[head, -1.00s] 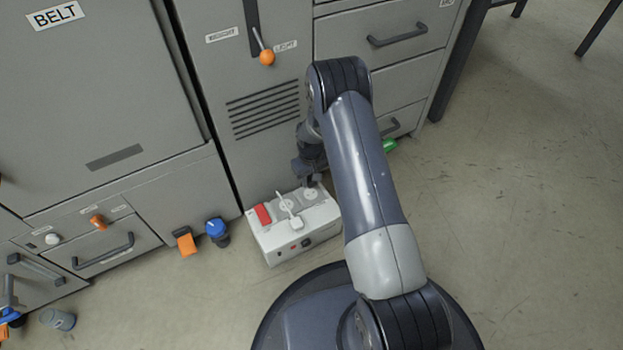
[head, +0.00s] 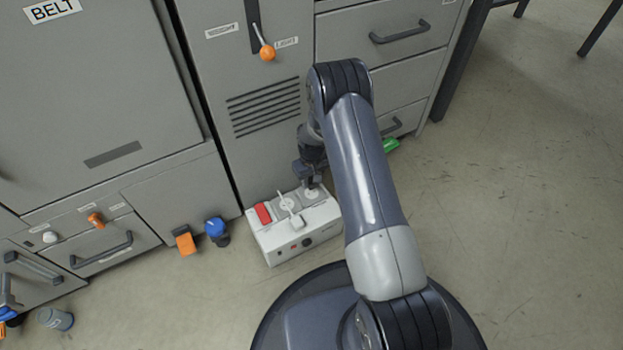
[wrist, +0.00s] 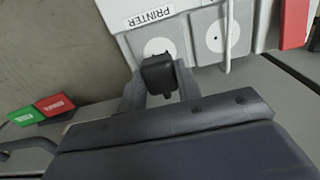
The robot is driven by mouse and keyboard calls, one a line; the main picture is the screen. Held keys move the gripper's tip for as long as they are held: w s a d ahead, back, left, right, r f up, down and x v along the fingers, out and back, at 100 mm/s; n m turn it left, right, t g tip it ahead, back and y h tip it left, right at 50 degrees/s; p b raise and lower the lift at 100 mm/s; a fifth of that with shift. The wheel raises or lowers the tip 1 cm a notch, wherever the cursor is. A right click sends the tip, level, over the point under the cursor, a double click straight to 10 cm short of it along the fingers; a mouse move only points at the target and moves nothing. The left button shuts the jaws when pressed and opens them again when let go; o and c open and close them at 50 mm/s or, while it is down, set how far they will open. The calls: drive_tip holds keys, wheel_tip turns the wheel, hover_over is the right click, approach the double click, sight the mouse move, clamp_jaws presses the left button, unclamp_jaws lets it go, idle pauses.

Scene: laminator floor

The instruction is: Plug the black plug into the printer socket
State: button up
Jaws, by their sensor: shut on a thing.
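The black plug (wrist: 160,74) is between the fingers of my gripper (wrist: 160,88) in the wrist view, with the gripper shut on it. It overlaps the lower edge of the round white printer socket (wrist: 157,47), beside the PRINTER label (wrist: 150,17). I cannot tell whether the plug touches the socket. In the head view my gripper (head: 311,184) is right over the right-hand socket of the white power box (head: 290,245), and the plug is mostly hidden there.
Grey cabinets stand behind the box. An orange item (head: 185,241) and a blue-topped item (head: 217,231) are at left.

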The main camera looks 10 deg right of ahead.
sight(312, 193)
drive_tip(key=shift+f+b, duration=0.7)
drive_tip(key=shift+f, duration=0.25)
drive_tip(key=shift+f, duration=0.25)
drive_tip(key=shift+f+b, duration=0.35)
drive_tip(key=shift+f, duration=0.25)
drive_tip(key=shift+f, duration=0.6)
idle(1.7)
drive_tip(key=o, duration=1.1)
drive_tip(key=shift+c, duration=0.2)
drive_tip(key=shift+o, duration=0.4)
drive_tip(key=o, duration=0.4)
